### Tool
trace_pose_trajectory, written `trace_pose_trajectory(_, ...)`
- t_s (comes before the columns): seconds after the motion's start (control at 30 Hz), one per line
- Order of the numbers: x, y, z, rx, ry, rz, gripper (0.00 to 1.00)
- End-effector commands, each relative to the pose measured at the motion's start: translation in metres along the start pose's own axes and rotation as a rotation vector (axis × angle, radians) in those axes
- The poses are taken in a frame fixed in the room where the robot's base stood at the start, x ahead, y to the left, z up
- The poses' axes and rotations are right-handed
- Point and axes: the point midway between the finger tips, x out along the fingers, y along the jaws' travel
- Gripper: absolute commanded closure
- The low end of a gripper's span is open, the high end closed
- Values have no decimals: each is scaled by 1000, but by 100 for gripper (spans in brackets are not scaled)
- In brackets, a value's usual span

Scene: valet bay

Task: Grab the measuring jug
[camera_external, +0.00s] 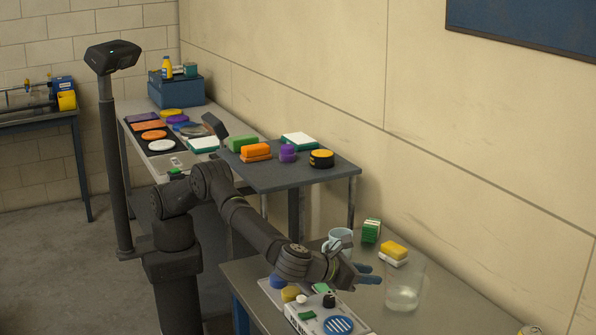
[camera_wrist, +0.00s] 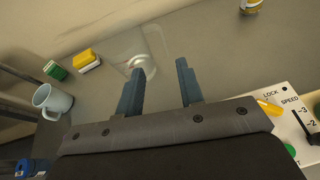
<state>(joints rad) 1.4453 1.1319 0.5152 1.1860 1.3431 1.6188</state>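The measuring jug (camera_external: 404,290) is clear and see-through, and stands on the grey bench at the right. In the wrist view the jug (camera_wrist: 149,45) shows faintly just beyond the fingertips, mostly ahead of the left finger, which hides part of it. My gripper (camera_external: 371,274) is low over the bench, left of the jug and pointing towards it. In the wrist view my gripper (camera_wrist: 161,67) has its two blue fingers wide apart with nothing between them.
A pale blue mug (camera_external: 340,240), a green block (camera_external: 371,230) and a yellow-and-white sponge (camera_external: 394,253) are behind my gripper. A control panel (camera_external: 335,322) with knobs lies in front. A wall runs behind.

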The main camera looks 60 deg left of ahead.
Motion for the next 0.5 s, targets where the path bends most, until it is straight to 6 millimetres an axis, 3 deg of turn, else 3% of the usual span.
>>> trace_pose_trajectory(0.1, 14, -1, -34, 15, 0, 2, 66)
trace_pose_trajectory(0.17, 19, -2, -43, 11, -1, 1, 66)
trace_pose_trajectory(0.27, 31, -1, -46, 6, -1, 3, 66)
trace_pose_trajectory(0.5, 82, -1, -47, 4, 0, 3, 66)
